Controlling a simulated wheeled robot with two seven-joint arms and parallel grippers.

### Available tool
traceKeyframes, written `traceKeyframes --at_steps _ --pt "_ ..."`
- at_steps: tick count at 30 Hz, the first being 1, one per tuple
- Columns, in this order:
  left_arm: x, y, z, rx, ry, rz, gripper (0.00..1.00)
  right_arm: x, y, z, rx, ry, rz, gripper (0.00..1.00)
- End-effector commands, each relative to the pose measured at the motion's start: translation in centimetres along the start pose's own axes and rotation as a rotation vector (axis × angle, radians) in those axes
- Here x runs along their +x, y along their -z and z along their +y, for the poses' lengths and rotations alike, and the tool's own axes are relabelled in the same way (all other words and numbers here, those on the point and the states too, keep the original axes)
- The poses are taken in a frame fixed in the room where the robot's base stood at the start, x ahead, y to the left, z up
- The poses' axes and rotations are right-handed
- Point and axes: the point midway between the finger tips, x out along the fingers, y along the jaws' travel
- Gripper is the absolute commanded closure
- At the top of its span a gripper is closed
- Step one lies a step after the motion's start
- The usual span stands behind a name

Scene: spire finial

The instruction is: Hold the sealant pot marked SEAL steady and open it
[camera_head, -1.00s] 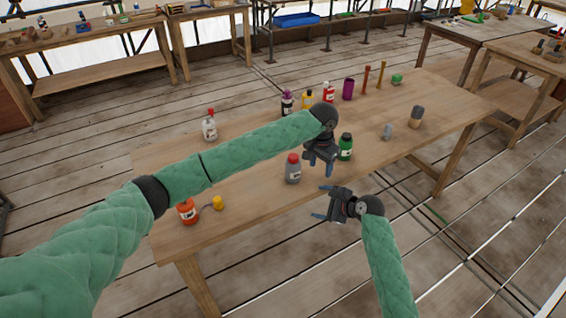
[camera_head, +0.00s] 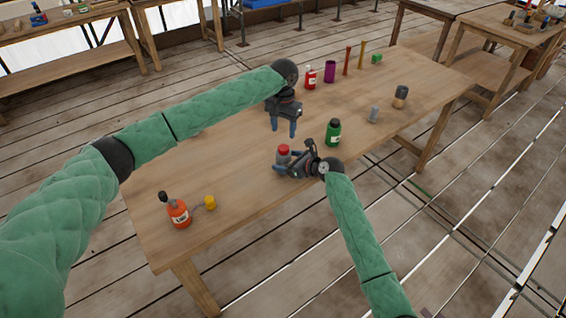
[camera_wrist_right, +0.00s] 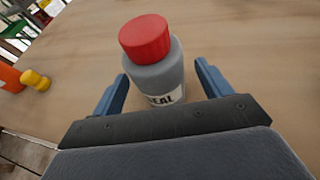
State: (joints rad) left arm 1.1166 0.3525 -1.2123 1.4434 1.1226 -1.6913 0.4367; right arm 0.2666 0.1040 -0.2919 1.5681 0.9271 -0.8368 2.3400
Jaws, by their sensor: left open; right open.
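The sealant pot is grey with a red cap and stands upright on the wooden table, at the middle in the head view (camera_head: 283,153). In the right wrist view its label reads "EAL", the rest turned out of sight, on the grey pot (camera_wrist_right: 158,75). Its red cap (camera_wrist_right: 145,38) is on. My right gripper (camera_head: 283,168) is low at the pot, open, with its blue fingers on either side of the body and gaps visible in the wrist view. My left gripper (camera_head: 283,130) is open and empty, pointing down above the table, just behind the pot in the picture.
A green bottle (camera_head: 333,132) stands right of the pot. An orange bottle (camera_head: 178,212) and a yellow item (camera_head: 210,202) are at the front left. A red bottle (camera_head: 311,77), a purple cup (camera_head: 329,72) and upright sticks stand at the back. The table's left middle is clear.

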Motion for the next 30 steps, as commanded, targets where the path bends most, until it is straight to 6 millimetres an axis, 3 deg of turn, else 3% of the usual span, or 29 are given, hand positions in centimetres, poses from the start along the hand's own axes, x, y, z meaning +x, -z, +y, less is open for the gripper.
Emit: traceKeyframes --at_steps 6,17,27,29,30 --pt "0.0 0.0 0.0 0.0 0.0 0.0 0.48 1.9 0.0 0.0 -0.001 0.0 0.001 0.23" --pt "0.0 0.0 0.0 0.0 0.0 0.0 0.48 2.2 0.1 0.0 -0.001 0.0 0.001 0.23" --pt "0.0 0.0 0.0 0.0 0.0 0.0 0.48 2.2 0.1 0.0 -0.001 0.0 0.001 0.89" --pt "-0.1 0.0 0.0 0.0 0.0 0.001 0.48 2.2 0.1 0.0 -0.001 0.0 0.001 1.0" --pt "-0.2 0.1 0.0 0.0 0.001 0.002 0.48 2.2 0.1 0.0 -0.001 0.0 0.001 1.0"
